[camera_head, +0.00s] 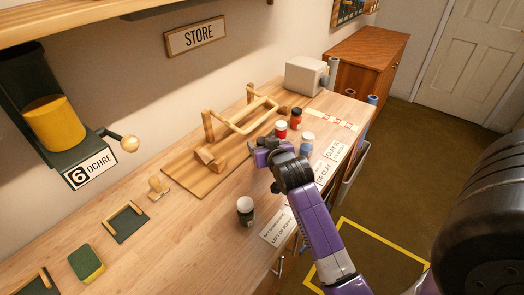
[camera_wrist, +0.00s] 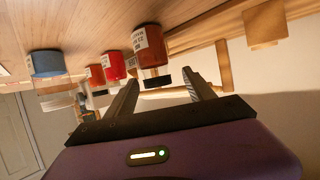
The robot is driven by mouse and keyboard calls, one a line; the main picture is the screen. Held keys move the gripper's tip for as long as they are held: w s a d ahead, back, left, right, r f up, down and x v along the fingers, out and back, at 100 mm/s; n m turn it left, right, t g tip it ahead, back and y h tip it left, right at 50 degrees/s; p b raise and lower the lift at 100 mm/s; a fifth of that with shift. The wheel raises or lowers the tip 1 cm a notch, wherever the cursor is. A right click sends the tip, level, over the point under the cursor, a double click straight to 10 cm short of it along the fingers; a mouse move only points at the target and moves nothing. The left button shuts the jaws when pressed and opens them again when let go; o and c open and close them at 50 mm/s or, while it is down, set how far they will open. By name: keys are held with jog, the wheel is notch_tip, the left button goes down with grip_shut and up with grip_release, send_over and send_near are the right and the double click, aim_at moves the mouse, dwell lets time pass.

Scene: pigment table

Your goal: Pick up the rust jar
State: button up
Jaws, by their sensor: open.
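The rust jar (camera_wrist: 153,42) is brownish red with a pale label and a dark lid. In the wrist view, where the scene appears upside down, it lies just ahead of my gripper (camera_wrist: 161,80). Its lid shows between the two fingertips, and I see no clear contact. In the head view my gripper (camera_head: 268,152) is low over the bench, left of the blue jar (camera_head: 307,144). I cannot make out the rust jar there; my gripper and arm probably hide it. The fingers are apart and hold nothing.
A red jar (camera_head: 281,130) and an orange-red jar with a dark lid (camera_head: 296,119) stand close behind my gripper. A dark jar (camera_head: 245,211) stands nearer the front. A wooden rack (camera_head: 240,125) is behind. Bare bench (camera_head: 190,225) lies to the left.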

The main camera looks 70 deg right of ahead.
jog(key=shift+p+x, duration=0.6)
jog(key=shift+x, duration=1.95)
jog(key=shift+s+d, duration=0.1)
jog(key=shift+s, duration=0.05)
grip_shut()
